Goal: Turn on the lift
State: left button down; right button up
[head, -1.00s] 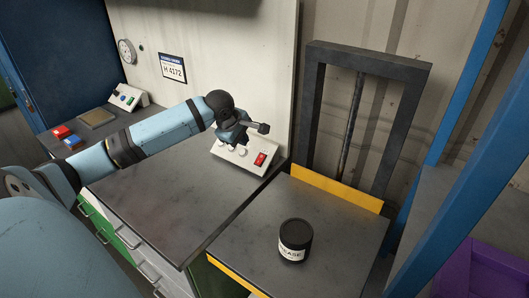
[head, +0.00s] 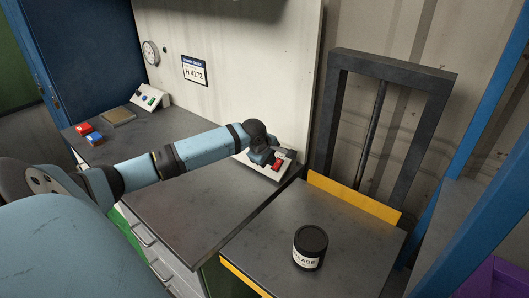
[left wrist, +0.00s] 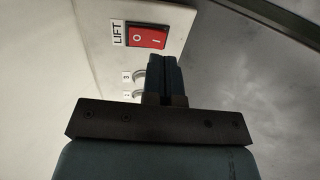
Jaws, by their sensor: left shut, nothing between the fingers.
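The lift switch is a red rocker (left wrist: 147,37) marked O and I, beside a LIFT label (left wrist: 118,33), on a pale control box (left wrist: 95,50) in the left wrist view. In the head view the red switch (head: 277,166) shows on the box (head: 263,172) at the back of the grey worktop. My left gripper (left wrist: 163,62) is shut and empty, its fingertips just short of the switch in the left wrist picture. I cannot tell whether they touch. In the head view the left gripper (head: 275,157) hides part of the box. The lift (head: 335,235) has a grey platform and dark frame. My right gripper is not in view.
A black can (head: 310,247) with a white label stands on the lift platform. Another small control box (head: 150,97) and red and blue blocks (head: 88,133) are at the worktop's far left. The middle of the worktop (head: 190,205) is clear.

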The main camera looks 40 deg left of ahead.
pick_arm(q)
jog(key=shift+x, duration=1.75)
